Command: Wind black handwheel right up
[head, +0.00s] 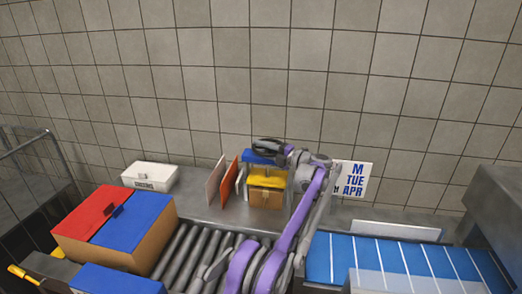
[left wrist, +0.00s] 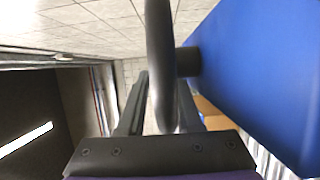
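The black handwheel (left wrist: 158,50) stands edge-on in the left wrist view, joined by a short black hub to a large blue body (left wrist: 255,75). My left gripper (left wrist: 162,85) is open, with one finger on each side of the wheel's rim; a light gap shows between the left finger and the rim. In the head view my left gripper (head: 275,148) is at the blue part (head: 256,157) by the back wall. Dark shapes there overlap, so wheel and fingers are hard to tell apart. My right gripper is not in view.
A roller conveyor (head: 185,250) and a red and blue carton (head: 100,215) lie left; a blue belt (head: 400,262) lies right. A calendar sign (head: 354,180) stands behind.

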